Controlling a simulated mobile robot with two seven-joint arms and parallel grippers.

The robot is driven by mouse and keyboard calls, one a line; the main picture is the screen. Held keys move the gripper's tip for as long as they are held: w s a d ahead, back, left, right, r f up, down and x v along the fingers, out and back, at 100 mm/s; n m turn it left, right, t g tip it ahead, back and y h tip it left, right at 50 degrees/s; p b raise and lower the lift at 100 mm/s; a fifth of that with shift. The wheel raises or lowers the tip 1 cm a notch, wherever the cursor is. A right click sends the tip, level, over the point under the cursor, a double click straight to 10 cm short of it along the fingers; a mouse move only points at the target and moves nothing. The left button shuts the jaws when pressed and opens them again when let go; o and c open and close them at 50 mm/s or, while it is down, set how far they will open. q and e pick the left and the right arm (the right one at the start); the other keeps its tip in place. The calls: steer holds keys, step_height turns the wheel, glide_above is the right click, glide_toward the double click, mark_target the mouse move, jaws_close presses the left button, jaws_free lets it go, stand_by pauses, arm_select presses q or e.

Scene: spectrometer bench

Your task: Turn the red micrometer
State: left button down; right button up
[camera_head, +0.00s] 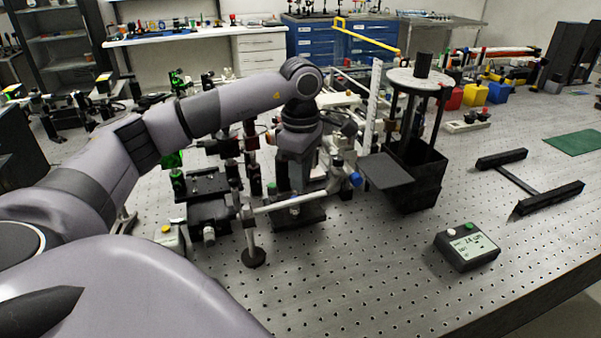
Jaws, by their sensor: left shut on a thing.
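My left gripper (297,180) reaches in from the left and points down into the optics assembly in the middle of the bench. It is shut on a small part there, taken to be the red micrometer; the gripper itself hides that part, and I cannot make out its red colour. A blue knob (355,179) shows just right of the gripper, and a pale horizontal rod (282,202) runs in front of it. My right gripper is not in view.
A dark stand with a round white top (418,80) rises right of the gripper, with a flat dark plate (386,171) beside it. Mounts and posts (205,185) crowd the left. A black H-shaped frame (520,184) lies right. The perforated bench is clear in front.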

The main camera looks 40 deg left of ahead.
arm_select(q)
steer(key=c, duration=1)
jaws_free()
steer(key=shift+c, duration=0.2)
step_height(320, 180, up, 7)
steer(key=shift+r, duration=0.15)
